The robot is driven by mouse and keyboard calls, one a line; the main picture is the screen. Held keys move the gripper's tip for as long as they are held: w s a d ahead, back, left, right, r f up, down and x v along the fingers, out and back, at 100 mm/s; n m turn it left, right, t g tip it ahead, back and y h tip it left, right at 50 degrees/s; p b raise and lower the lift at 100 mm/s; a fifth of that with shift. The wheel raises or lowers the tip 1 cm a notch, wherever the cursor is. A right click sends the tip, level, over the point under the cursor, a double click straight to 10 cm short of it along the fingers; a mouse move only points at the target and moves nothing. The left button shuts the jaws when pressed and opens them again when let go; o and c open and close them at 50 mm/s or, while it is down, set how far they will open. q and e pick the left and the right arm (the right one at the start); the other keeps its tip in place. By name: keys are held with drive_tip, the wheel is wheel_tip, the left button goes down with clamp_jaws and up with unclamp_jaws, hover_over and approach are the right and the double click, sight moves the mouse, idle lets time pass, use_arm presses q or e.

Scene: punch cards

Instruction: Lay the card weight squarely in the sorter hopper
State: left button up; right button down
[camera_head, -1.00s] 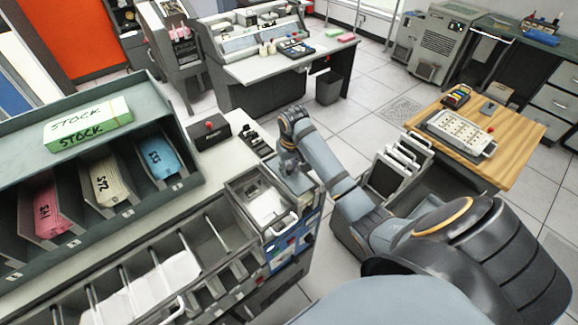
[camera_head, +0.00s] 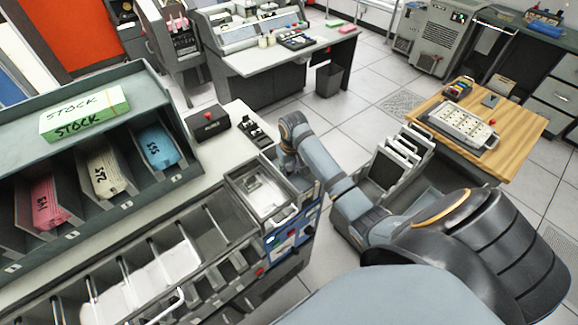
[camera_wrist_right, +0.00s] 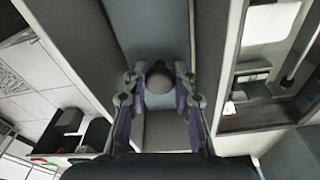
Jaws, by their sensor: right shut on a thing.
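My right gripper (camera_head: 287,172) is over the right end of the long machine, beside a metal tray (camera_head: 262,192). In the right wrist view, my right gripper (camera_wrist_right: 160,95) points down, shut on a round dark grey knob (camera_wrist_right: 160,78). The knob appears to belong to the card weight; its body is hard to separate from the grey surfaces below. A grey, channel-like recess (camera_wrist_right: 155,25) lies under the fingers and may be the sorter hopper. In the head view, the fingers hide the card weight. I cannot tell whether it touches the bottom. My left gripper is not in view.
Divided bins (camera_head: 135,285) run along the machine's front left. A rack (camera_head: 60,165) with labelled card packs and a green STOCK box (camera_head: 84,115) stands behind them. A black box with a red knob (camera_head: 207,122) is near the tray. A wooden table (camera_head: 520,125) stands right.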

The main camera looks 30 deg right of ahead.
sight(291, 170)
drive_tip(key=c, duration=1)
unclamp_jaws()
drive_tip(key=shift+r, duration=0.1)
drive_tip(key=r, duration=0.5)
drive_tip(key=s+r, duration=0.1)
drive_tip(key=r, duration=0.1)
drive_tip(key=shift+r, duration=0.2)
drive_tip(key=shift+f, duration=0.1)
